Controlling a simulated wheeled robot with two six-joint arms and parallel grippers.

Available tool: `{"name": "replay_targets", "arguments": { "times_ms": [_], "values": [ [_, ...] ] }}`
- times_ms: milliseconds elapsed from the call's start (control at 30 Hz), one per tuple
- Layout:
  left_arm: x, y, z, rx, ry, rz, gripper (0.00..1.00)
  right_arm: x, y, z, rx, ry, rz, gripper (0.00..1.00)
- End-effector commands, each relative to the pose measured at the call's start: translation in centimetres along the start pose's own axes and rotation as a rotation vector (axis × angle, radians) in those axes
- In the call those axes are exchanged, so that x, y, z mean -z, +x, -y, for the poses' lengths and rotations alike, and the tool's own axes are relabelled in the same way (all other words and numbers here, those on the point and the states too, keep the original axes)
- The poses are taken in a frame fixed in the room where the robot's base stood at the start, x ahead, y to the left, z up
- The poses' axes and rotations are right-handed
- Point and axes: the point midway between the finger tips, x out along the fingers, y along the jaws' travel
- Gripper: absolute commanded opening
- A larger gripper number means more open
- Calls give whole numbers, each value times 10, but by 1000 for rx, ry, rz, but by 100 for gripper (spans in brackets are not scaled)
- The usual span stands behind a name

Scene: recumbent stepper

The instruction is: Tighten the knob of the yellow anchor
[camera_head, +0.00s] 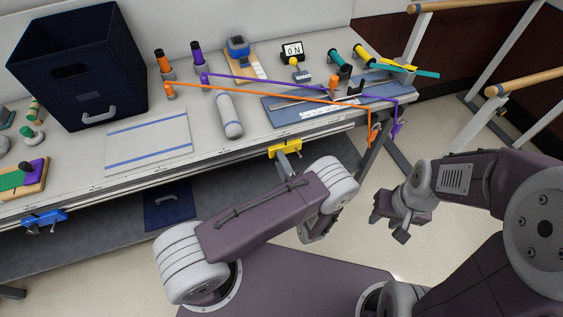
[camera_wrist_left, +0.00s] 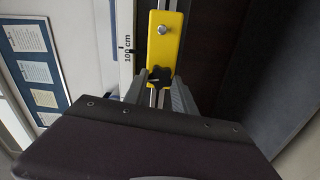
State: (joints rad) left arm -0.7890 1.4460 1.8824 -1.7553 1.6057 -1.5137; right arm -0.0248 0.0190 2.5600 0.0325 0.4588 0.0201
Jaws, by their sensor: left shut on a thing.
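The yellow anchor (camera_head: 285,149) is fixed at the front edge of the table, and my left arm reaches up under it. In the left wrist view the anchor (camera_wrist_left: 163,40) is a yellow plate with a silver bolt and a black lobed knob (camera_wrist_left: 160,76). My left gripper (camera_wrist_left: 158,90) has its grey fingers on both sides of the knob and is shut on it. The fingers and wrist hide the knob's lower part. In the head view the knob is too small to make out. My right gripper (camera_head: 389,225) is open and empty, in front of the table at the right.
A blue anchor (camera_head: 38,218) is on the table's front edge at the left. Orange (camera_head: 270,93) and purple cords run over the tabletop and hang off its right end. A dark blue bin (camera_head: 85,65) stands at the back left. Wooden rails (camera_head: 522,90) stand at the right.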

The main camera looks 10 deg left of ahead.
Motion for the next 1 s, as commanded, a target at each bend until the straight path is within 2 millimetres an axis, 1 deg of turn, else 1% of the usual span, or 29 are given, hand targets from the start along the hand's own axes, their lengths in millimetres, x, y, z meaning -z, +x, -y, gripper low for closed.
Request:
{"name": "replay_targets", "arguments": {
  "times_ms": [200,400,933,967,1000],
  "values": [
    [0,0,0,1,111,0,0,0,-1,0,0,0,0,36],
    [0,0,0,1,168,0,0,0,-2,0,0,0,0,36],
    [0,0,0,2,189,0,0,0,-2,0,0,0,0,36],
    [0,0,0,2,189,0,35,0,-2,0,0,0,0,36],
    [0,0,0,2,189,0,46,0,-2,0,0,0,0,36]
  ]
}}
